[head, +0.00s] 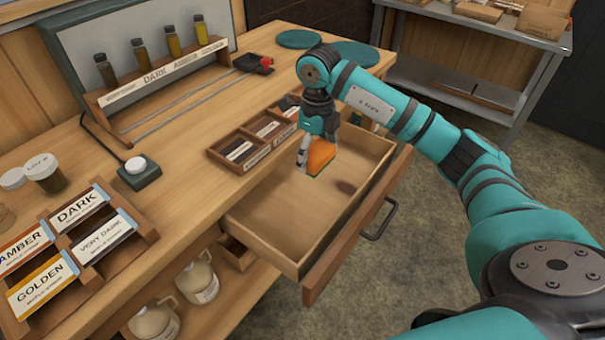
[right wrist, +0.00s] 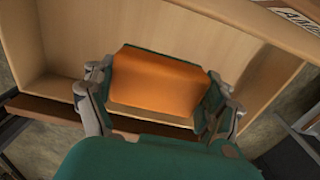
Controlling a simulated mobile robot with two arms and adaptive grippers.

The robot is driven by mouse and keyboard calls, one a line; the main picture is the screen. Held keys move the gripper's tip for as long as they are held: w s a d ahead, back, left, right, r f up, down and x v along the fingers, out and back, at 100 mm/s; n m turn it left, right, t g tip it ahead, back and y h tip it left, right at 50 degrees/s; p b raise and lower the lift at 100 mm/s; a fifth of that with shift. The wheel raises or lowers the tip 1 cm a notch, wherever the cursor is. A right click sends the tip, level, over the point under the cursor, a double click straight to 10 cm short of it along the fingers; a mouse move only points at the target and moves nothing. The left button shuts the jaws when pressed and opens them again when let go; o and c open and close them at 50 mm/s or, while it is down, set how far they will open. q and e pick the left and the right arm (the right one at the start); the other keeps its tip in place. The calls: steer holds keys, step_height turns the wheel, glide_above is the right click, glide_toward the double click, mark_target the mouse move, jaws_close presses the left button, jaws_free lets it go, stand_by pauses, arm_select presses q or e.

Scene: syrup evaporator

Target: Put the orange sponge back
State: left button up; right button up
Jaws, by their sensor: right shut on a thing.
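The orange sponge (head: 320,158) has a dark green layer on one side. My right gripper (head: 318,165) is shut on it and holds it over the open wooden drawer (head: 290,213). In the right wrist view the sponge (right wrist: 158,82) sits between the two fingers of the right gripper (right wrist: 155,95), with the drawer's pale floor and walls around it. I cannot tell the exact gap between sponge and drawer floor. The drawer floor that shows is bare apart from a dark knot-like mark. My left gripper is in neither view.
A divided wooden tray with labels (head: 235,160) stands at the drawer's back left. The drawer front (head: 355,232) with its metal handle (head: 383,218) juts into the aisle. Label racks (head: 75,240), a bottle rack (head: 165,82) and a small white-knobbed box (head: 140,172) occupy the counter.

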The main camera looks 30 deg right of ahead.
glide_above(315, 191)
step_height(315, 191, down, 5)
steer(key=shift+s+f, duration=0.1)
steer(key=shift+f, duration=0.25)
step_height(315, 191, down, 4)
steer(key=shift+r+p, duration=0.2)
steer(key=shift+p, duration=0.2)
steer(key=shift+f, duration=0.25)
steer(key=o, duration=0.9)
steer(key=shift+r, duration=0.1)
steer(key=shift+c, duration=0.2)
steer(key=shift+o, duration=0.4)
steer(key=shift+r, duration=0.15)
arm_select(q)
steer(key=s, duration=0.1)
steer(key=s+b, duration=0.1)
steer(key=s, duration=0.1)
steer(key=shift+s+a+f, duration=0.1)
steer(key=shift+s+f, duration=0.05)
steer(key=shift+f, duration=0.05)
arm_select(e)
step_height(315, 191, up, 12)
